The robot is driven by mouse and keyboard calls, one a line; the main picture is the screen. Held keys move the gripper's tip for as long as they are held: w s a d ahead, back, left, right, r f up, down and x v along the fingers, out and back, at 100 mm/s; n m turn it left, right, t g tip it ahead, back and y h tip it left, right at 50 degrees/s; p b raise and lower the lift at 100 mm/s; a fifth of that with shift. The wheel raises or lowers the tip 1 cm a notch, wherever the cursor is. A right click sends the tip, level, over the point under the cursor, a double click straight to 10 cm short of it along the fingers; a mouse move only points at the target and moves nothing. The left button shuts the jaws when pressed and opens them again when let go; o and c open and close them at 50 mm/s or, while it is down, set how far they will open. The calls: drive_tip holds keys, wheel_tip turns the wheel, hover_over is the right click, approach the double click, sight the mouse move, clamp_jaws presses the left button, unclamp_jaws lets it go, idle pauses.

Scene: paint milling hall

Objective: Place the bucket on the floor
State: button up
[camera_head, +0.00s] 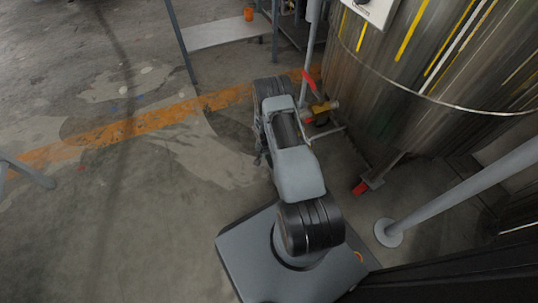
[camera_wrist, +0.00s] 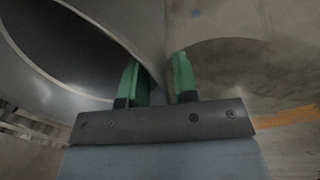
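A large grey bucket (camera_wrist: 112,28) fills the upper left of the wrist view, with its curved rim and dark inside showing. My gripper (camera_wrist: 157,72) has two green fingers at this rim. The left finger overlaps the rim and the right finger is beyond the outer wall. The fingers stand apart, and I cannot tell whether they press on the wall. In the head view my arm reaches forward and hides the bucket and the fingers. The bucket's base is out of view, so I cannot tell whether it touches the floor.
A large steel tank (camera_head: 430,75) with a red-handled valve (camera_head: 320,108) stands right of my arm. A grey post (camera_head: 460,190) is nearer on the right. A table (camera_head: 222,33) bears an orange cup (camera_head: 249,13). The floor (camera_head: 120,210) left of me is mostly clear, crossed by an orange stripe (camera_head: 150,121).

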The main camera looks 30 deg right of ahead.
drive_tip(key=a+r+n+t+p, duration=0.1)
drive_tip(key=a+r+n+p, duration=0.2)
drive_tip(key=r, duration=1.4)
drive_tip(key=a+r+n+t+p, duration=0.1)
drive_tip(key=a+r+p, duration=0.25)
drive_tip(key=r, duration=1.45)
drive_tip(key=s+a+r+n, duration=0.2)
drive_tip(key=s+a+r, duration=0.2)
drive_tip(key=s+r, duration=0.3)
drive_tip(key=s+a+r+n+t+y, duration=0.1)
drive_tip(key=s+a+r+n, duration=0.1)
drive_tip(key=s+a+r, duration=0.2)
drive_tip(key=s+r+b, duration=0.1)
drive_tip(key=s+r, duration=0.2)
drive_tip(key=s, duration=0.2)
drive_tip(key=shift+s+a+n+t, duration=0.2)
drive_tip(key=shift+a+n+t, duration=0.1)
drive_tip(key=shift+a+n, duration=0.1)
drive_tip(key=shift+r, duration=0.2)
